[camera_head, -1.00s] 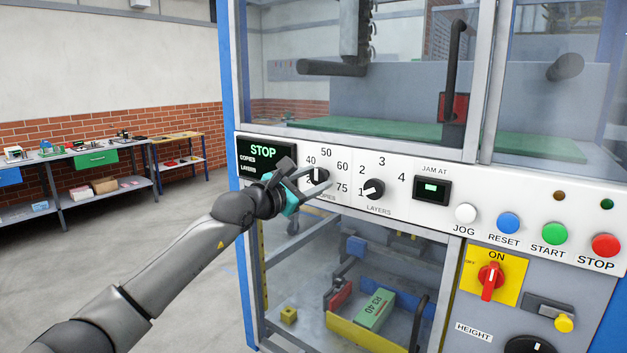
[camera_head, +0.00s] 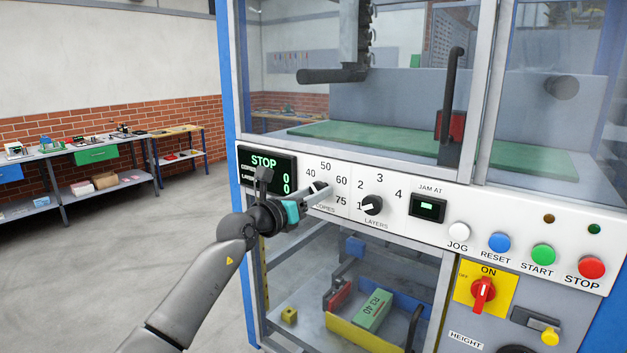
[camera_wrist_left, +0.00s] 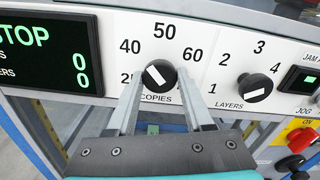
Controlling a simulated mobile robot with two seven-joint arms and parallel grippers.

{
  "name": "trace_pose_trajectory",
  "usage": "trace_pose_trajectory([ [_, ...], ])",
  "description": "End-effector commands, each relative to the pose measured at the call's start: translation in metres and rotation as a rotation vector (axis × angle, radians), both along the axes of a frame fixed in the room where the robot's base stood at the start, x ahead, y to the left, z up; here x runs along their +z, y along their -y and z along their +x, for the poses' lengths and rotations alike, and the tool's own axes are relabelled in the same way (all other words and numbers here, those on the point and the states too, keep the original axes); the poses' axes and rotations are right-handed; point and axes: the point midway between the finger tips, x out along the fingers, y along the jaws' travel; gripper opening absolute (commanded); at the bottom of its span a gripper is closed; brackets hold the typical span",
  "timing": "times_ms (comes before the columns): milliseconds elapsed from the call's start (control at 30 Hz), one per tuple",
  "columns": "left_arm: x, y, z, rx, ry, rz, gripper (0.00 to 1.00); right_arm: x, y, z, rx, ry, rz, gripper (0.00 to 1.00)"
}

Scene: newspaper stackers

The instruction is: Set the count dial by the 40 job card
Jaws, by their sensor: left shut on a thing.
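The copies count dial (camera_head: 319,186) is a black knob with a white mark on the white panel, among the numbers 40, 50, 60 and 75. In the left wrist view, the dial (camera_wrist_left: 159,75) has its white mark slanting to the upper left, roughly toward 40. My left gripper (camera_head: 314,192) is shut on this dial, one finger on each side, and partly hides the lower numbers. My right gripper is not in view.
The display (camera_head: 266,170) reads STOP with zeros. The layers dial (camera_head: 372,205) is close on the right, its mark toward 1. Further right are the jog (camera_head: 459,232), reset, start and stop buttons and a red switch (camera_head: 483,294). Open floor lies left.

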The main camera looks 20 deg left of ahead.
Motion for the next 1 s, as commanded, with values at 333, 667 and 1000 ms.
trace_pose_trajectory([
  [333,0.001,0.001,0.000,0.000,-0.080,-0.208,0.00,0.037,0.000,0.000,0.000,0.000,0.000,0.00],
  [667,-0.001,0.001,0.000,-0.001,-0.105,-0.282,0.00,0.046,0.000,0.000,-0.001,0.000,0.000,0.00],
  [1000,-0.002,0.001,0.000,-0.001,-0.107,-0.286,0.00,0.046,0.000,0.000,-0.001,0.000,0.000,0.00],
])
